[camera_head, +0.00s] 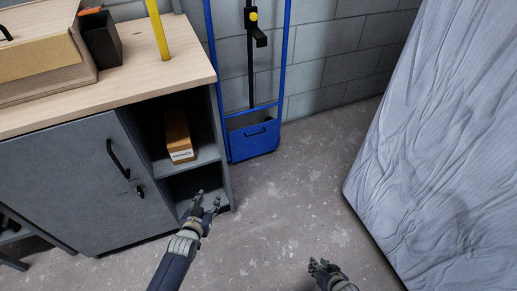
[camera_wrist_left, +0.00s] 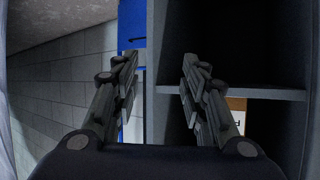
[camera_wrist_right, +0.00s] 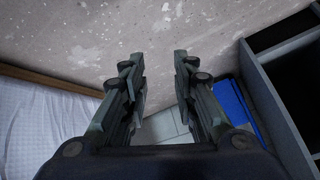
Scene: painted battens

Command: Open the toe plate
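The blue toe plate (camera_head: 253,143) is folded up flat against the lower frame of the blue hand truck (camera_head: 284,60), which stands against the block wall. A dark handle shows on the plate's front. Part of the plate shows in the left wrist view (camera_wrist_left: 131,22) and in the right wrist view (camera_wrist_right: 230,101). My left gripper (camera_head: 208,202) is open and empty, in front of the cabinet's open shelves, nearer to me than the plate. My right gripper (camera_head: 319,265) is open and empty above the floor, further right and nearer to me. Neither touches the plate.
A grey cabinet (camera_head: 75,190) with a wooden top stands left of the truck; a cardboard box (camera_head: 179,137) sits on its shelf. A large covered, padded object (camera_head: 440,150) fills the right side. The concrete floor (camera_head: 280,200) between them is clear.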

